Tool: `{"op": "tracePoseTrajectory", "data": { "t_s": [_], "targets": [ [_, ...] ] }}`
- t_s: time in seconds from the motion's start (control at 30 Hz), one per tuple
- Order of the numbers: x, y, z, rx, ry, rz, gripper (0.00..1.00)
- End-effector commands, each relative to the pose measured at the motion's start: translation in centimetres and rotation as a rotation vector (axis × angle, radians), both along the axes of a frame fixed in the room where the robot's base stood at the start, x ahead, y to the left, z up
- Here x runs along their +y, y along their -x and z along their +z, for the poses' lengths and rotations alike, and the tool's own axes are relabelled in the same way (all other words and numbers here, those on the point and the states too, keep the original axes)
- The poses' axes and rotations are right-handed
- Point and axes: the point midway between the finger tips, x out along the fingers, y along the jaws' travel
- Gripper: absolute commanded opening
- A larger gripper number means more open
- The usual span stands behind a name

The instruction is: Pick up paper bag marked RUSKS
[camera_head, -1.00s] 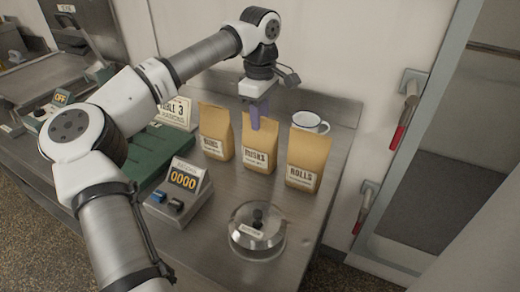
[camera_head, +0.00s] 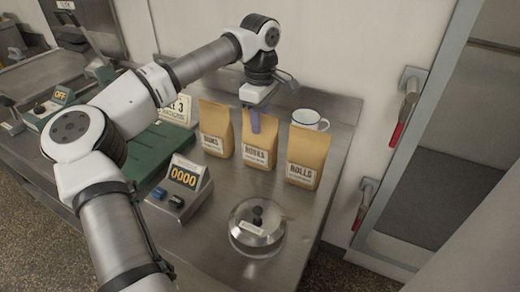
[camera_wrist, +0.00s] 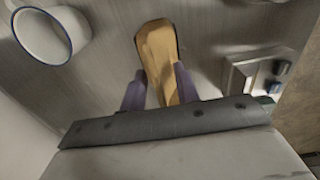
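The paper bag marked RUSKS (camera_head: 259,143) stands upright on the steel counter, in the middle of a row of three tan bags. My gripper (camera_head: 255,124) points down at its top, with the purple fingers overlapping the bag's upper part. In the wrist view the fingers of my gripper (camera_wrist: 161,80) are spread, one on each side of the tan bag (camera_wrist: 158,45). They look open, and I cannot tell whether either touches the paper. The bag's label is hidden in the wrist view.
A similar bag (camera_head: 216,128) stands close on the left and the ROLLS bag (camera_head: 306,158) close on the right. A white enamel mug (camera_head: 309,119) is behind. A scale reading 0000 (camera_head: 184,178) and a round lidded glass dish (camera_head: 257,228) stand in front.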

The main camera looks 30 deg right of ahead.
Motion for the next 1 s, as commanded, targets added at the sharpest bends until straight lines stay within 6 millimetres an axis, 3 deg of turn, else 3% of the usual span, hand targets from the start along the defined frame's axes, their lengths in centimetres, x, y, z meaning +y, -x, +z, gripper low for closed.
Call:
{"op": "tracePoseTrajectory", "data": {
  "t_s": [0.17, 0.4, 0.83, 1.0],
  "targets": [
    [0.0, 0.0, -0.01, 0.0, 0.0, 0.0, 0.3],
    [0.01, 0.0, -0.01, 0.0, 0.0, 0.0, 0.0],
    [0.01, 0.0, 0.03, 0.001, -0.001, 0.0, 0.0],
    [0.0, -0.06, 0.88, -0.002, -0.001, 0.001, 0.0]
  ]
}}
